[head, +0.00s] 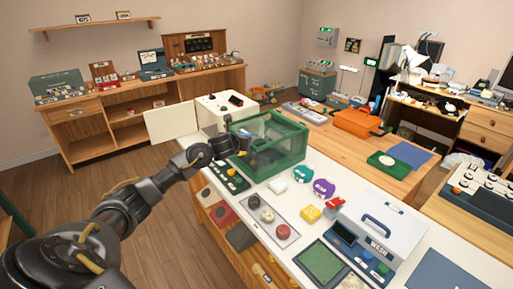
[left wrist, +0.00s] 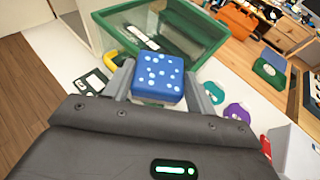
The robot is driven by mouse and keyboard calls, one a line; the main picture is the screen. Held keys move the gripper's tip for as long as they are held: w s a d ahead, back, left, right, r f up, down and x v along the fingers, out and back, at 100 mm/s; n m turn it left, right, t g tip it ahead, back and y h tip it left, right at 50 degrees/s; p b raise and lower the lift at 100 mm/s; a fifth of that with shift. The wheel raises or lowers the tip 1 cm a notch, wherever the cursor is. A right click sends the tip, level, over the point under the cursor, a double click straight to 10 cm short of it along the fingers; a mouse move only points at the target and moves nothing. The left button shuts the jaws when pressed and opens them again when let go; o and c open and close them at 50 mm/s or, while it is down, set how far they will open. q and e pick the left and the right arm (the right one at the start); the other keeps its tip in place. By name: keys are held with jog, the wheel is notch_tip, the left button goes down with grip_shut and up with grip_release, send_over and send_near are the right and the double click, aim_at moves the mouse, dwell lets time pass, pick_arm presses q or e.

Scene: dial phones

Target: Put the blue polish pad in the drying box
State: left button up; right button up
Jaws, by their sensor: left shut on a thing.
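A blue polish pad (left wrist: 157,78) with white dots is between the fingers of my left gripper (left wrist: 158,88) in the left wrist view. My left gripper is shut on it. In the head view my left gripper (head: 228,144) is at the left side of a clear box with a green rim (head: 288,158), which I take as the drying box; the pad is not clear there. In the left wrist view the box (left wrist: 206,52) lies just beyond the pad, its top open. The pad appears in front of the box's near wall. My right gripper is not in view.
A white cabinet (head: 212,112) stands behind the green box. A black panel (head: 226,177) lies left of it. A teal piece (head: 303,173), a purple piece (head: 324,188) and a grey case (head: 384,226) stand to the right on the white counter.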

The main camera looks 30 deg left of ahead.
pick_arm(q)
jog(key=s+a+f+n+g+y, duration=0.3)
jog(key=s+a+f+n+y, duration=0.25)
jog(key=a, duration=0.35)
jog(key=s+d+r+m+t+h+b, duration=0.1)
jog(key=s+d+r+m+h, duration=0.1)
jog(key=d, duration=0.9)
jog(key=s+d+r+m+t+h, duration=0.1)
jog(key=s+d+r+m+h, duration=0.15)
jog(key=d, duration=0.85)
jog(key=s+d+r+m+t+h+b, duration=0.1)
jog(key=d+m+h, duration=0.2)
jog(key=d, duration=0.8)
jog(key=s+d+f+m+h+b, duration=0.1)
jog(key=s+d+f+b, duration=0.3)
jog(key=b, duration=0.4)
jog(key=shift+s+d+m+t+h, duration=0.3)
jog(key=shift+s+d+h, duration=0.3)
jog(key=shift+s+d, duration=0.1)
